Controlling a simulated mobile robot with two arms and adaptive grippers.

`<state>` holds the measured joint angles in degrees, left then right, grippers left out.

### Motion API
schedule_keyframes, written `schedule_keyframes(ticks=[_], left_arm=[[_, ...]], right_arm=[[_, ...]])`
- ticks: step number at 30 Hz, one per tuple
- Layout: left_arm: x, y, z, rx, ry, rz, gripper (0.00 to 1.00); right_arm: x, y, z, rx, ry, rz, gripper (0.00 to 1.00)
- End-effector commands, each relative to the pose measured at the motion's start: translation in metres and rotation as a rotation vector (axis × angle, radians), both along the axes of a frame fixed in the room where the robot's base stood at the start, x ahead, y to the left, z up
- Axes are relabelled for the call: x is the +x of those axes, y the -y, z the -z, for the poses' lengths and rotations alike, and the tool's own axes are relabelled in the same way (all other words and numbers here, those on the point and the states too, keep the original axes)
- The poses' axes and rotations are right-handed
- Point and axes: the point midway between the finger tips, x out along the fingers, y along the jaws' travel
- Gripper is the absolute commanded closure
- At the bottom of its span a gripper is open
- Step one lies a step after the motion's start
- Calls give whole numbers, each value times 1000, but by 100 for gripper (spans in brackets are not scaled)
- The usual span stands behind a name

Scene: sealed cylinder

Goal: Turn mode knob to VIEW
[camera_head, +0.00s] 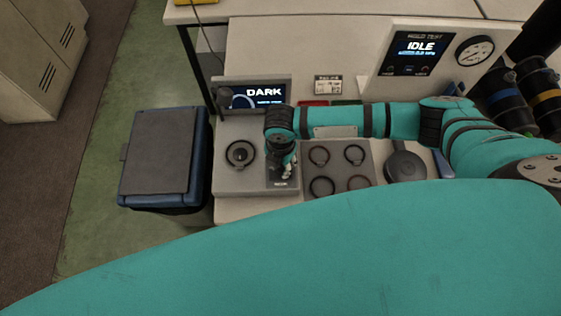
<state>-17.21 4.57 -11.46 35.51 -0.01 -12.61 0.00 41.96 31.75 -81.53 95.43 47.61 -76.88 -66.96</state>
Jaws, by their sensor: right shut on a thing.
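The inspection unit (240,184) is a grey box with a screen (258,95) at its back that reads DARK. A round dark ring-shaped fixture (240,154) sits on its left part. My right gripper (283,172) comes in from the right and points down at the dark panel on the unit's right part. It is shut on the mode knob, which the gripper and wrist mostly hide. I cannot make out the knob's pointer or the small label below it. My left gripper is not in view.
A grey tray with several dark rings (338,171) lies right of the unit, under my right forearm. A round dark object (405,165) sits beyond it. A test station (415,66) reading IDLE stands behind. A blue bin (200,165) stands left of the table.

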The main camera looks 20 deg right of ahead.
Motion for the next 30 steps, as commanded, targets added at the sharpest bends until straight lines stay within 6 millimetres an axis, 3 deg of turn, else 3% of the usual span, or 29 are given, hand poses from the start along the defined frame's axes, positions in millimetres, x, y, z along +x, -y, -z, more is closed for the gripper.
schedule_keyframes(ticks=[9,27,28,30], left_arm=[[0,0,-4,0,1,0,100],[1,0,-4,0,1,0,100],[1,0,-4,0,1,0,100],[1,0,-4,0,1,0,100]], right_arm=[[0,-1,-1,2,1,-138,100],[1,0,-1,1,2,-172,100],[1,0,-1,1,2,-171,68],[1,0,-1,1,2,-171,59]])
